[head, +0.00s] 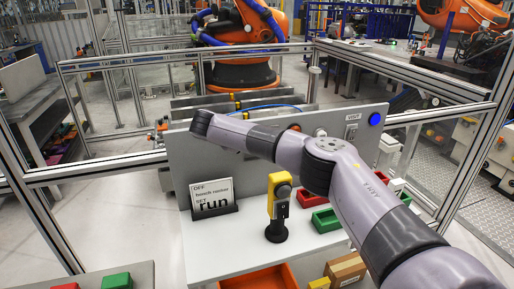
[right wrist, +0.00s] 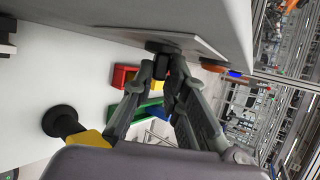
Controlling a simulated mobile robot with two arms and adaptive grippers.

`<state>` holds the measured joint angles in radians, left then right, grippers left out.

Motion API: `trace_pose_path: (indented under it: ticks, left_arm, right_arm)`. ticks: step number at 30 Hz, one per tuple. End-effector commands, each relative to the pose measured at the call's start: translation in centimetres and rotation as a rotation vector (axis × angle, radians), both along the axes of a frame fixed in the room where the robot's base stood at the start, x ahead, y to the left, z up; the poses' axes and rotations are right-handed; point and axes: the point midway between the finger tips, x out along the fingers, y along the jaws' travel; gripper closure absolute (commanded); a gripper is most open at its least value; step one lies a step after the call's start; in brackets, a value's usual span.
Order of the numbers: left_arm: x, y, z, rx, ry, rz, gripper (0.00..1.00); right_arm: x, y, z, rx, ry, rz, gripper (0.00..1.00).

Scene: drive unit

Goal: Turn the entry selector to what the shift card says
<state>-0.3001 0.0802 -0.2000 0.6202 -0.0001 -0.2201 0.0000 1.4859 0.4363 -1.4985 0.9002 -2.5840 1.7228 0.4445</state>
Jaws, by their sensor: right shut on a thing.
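My right gripper (right wrist: 162,72) is shut on a small black knob (right wrist: 160,47), which sits on a pale plate on the grey panel (right wrist: 215,20). This looks like the entry selector. Its pointer and markings cannot be read. In the head view my right arm crosses in front of the panel (head: 245,165) and hides the gripper and the knob. The shift card (head: 211,198) stands in a black holder at the panel's foot on the left. My left gripper is not in view.
A yellow device on a black stand (head: 279,205) stands on the white bench. Red (head: 311,197) and green (head: 326,220) bins lie right of it, an orange tray (head: 262,278) in front. A blue lamp (head: 376,119) and a small labelled switch (head: 351,131) are on the panel's right.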

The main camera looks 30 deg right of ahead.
Motion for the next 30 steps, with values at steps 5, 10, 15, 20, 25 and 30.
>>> trace_pose_path:
  ticks: [5,10,15,20,25,30]
  left_arm:
    - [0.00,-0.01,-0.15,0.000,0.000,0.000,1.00]
    - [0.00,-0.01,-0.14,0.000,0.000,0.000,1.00]
    - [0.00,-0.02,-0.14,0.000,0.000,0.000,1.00]
    - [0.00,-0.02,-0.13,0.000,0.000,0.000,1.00]
    - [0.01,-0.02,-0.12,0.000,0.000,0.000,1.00]
    - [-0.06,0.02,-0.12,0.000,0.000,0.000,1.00]
  right_arm:
    - [-0.22,-0.01,-0.56,-0.006,0.014,-0.002,1.00]
    - [-0.23,-0.01,-0.57,-0.004,0.015,-0.003,1.00]
    - [-0.23,-0.03,-0.59,-0.004,0.015,-0.003,0.83]
    - [-0.20,-0.09,-0.48,-0.005,0.013,-0.004,0.72]
    - [-0.12,-0.07,-0.30,-0.006,0.008,-0.003,0.67]
    - [-0.08,-0.01,-0.18,-0.006,0.006,-0.002,0.67]
